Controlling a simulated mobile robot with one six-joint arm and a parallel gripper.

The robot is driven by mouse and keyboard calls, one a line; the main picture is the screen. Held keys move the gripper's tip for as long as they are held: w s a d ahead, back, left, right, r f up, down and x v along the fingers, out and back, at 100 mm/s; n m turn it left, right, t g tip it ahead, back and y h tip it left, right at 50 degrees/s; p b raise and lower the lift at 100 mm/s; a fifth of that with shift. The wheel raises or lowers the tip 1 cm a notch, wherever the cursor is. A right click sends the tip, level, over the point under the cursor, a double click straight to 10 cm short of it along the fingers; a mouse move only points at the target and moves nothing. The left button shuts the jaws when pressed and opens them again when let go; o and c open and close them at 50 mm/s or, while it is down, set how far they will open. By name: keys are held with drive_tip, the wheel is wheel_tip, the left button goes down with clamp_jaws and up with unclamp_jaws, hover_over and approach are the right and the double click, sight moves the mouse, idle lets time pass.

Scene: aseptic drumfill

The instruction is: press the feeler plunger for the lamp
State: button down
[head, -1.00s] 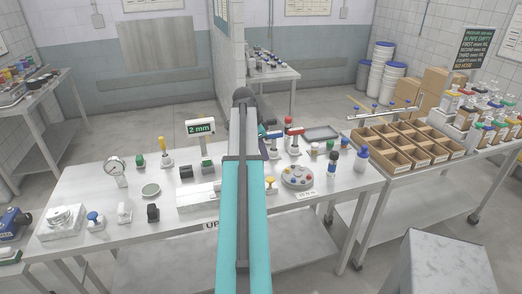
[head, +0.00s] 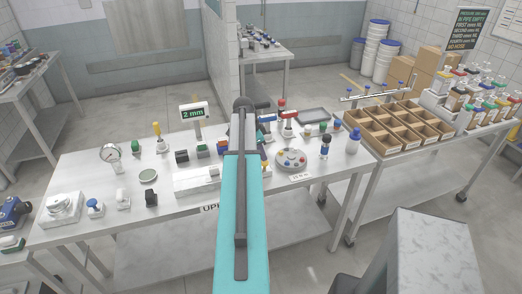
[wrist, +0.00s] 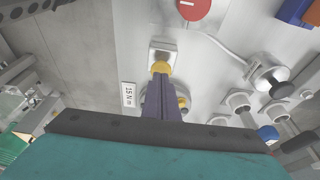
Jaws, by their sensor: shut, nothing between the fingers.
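In the wrist view, a yellow-topped knob (wrist: 160,67) stands on a small square metal base (wrist: 162,48); it looks like the feeler plunger. My gripper (wrist: 161,77) is shut and empty, its dark fingertips overlapping the knob's near edge. Whether they touch it or hover above it, I cannot tell. In the head view, my arm hides the gripper and nearly all of the knob. I cannot make out a lamp for certain.
A grey disc with coloured knobs (head: 291,159) and a torque label (head: 300,177) are right of my arm. Left on the bench (head: 105,215) are a "2 mm" display (head: 193,112), a dial gauge (head: 109,154) and a green dish (head: 148,175). Wooden bins (head: 380,142) stand farther right.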

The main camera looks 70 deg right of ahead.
sight(263, 163)
drive_tip(key=shift+f, duration=0.5)
drive_tip(key=shift+f, duration=0.1)
drive_tip(key=shift+f+b, duration=0.95)
drive_tip(key=shift+f, duration=0.1)
drive_tip(key=shift+a, duration=0.1)
drive_tip(key=shift+r+p, duration=0.75)
drive_tip(key=shift+r, duration=1.55)
drive_tip(key=b+v, duration=0.3)
drive_tip(key=v, duration=0.6)
drive_tip(key=shift+r, duration=0.35)
drive_tip(key=shift+w, duration=0.15)
